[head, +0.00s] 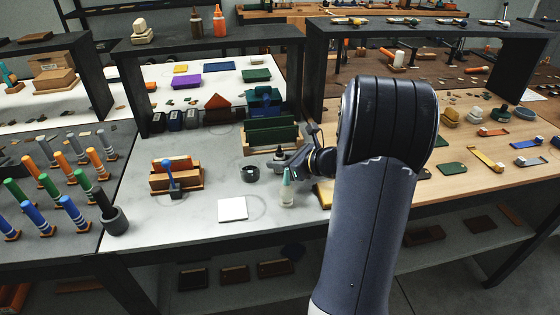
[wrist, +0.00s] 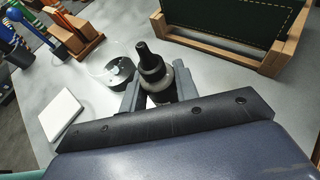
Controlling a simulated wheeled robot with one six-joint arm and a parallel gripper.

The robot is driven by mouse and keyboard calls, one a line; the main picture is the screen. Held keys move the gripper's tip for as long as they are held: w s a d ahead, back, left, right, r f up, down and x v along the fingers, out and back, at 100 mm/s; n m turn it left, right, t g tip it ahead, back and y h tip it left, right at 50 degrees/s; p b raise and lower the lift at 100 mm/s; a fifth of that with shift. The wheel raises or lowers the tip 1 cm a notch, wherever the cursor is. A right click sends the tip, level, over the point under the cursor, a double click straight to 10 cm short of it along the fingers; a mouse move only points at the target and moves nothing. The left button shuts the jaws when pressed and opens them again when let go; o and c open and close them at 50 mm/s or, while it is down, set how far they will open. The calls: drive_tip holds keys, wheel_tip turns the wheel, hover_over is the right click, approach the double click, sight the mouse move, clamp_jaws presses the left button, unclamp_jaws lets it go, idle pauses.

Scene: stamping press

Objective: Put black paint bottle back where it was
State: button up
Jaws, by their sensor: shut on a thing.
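The black paint bottle (wrist: 151,64), with a dark pointed cap and a grey collar, stands roughly upright between the fingers of my gripper (wrist: 158,90) in the wrist view. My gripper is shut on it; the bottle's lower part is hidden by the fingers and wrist. In the head view, my gripper (head: 282,163) is over the pale stone worktop (head: 155,217), and the bottle (head: 279,153) shows small at its tip. I cannot tell whether the bottle touches the worktop.
A small round dark-rimmed dish (head: 250,173) is just left of the bottle. A pale bottle with a teal cap (head: 287,188) stands close in front. A wooden rack with green panels (head: 272,137) is behind. A white square tile (head: 232,209) lies front left, with bare worktop around it.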

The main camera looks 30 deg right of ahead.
drive_tip(key=shift+f, duration=0.15)
drive_tip(key=o, duration=1)
drive_tip(key=shift+r, duration=0.3)
drive_tip(key=v, duration=1.2)
drive_tip(key=shift+f, duration=0.15)
